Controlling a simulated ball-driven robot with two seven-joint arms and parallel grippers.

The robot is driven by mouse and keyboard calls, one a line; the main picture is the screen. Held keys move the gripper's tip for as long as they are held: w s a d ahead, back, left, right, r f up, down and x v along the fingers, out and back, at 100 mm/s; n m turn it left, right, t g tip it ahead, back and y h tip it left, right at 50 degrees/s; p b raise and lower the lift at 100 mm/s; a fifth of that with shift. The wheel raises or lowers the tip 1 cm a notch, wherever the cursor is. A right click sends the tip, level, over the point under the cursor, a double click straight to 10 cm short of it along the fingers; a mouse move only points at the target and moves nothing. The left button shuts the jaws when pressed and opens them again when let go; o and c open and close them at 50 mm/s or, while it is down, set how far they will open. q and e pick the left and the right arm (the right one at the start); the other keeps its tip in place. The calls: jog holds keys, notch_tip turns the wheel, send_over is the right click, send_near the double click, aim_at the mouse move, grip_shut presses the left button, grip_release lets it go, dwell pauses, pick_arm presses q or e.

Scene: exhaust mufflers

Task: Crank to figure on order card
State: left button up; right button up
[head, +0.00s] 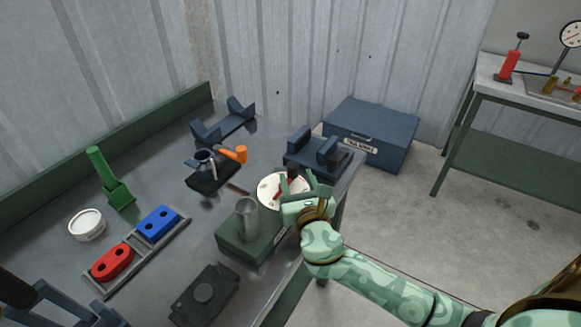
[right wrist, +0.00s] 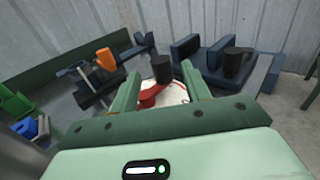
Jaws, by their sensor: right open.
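A round white dial (head: 268,191) sits on a green box (head: 240,242) at the bench's right edge. A red crank arm (right wrist: 150,96) with a black knob (right wrist: 162,68) lies over the dial (right wrist: 176,95) in the right wrist view. My right gripper (head: 300,184) is open at the dial's right side. In the right wrist view the black knob stands between its two fingers, with gaps visible on both sides. The dial's figures are too small to read and partly hidden by the crank and fingers. I cannot make out an order card. My left gripper is not in view.
A grey metal cylinder (head: 247,218) stands on the green box beside the dial. Blue cradles (head: 315,155) and an orange-handled tool (head: 233,154) lie behind it. Red (head: 112,262) and blue (head: 157,223) blocks sit in a tray on the left. A blue chest (head: 370,130) stands beyond the bench.

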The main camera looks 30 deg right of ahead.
aim_at(294, 170)
jog(key=b+x, duration=0.1)
jog(key=x, duration=0.4)
jog(key=shift+w, duration=0.25)
jog(key=c, duration=1)
jog(key=shift+o, duration=0.2)
jog(key=shift+y, duration=0.3)
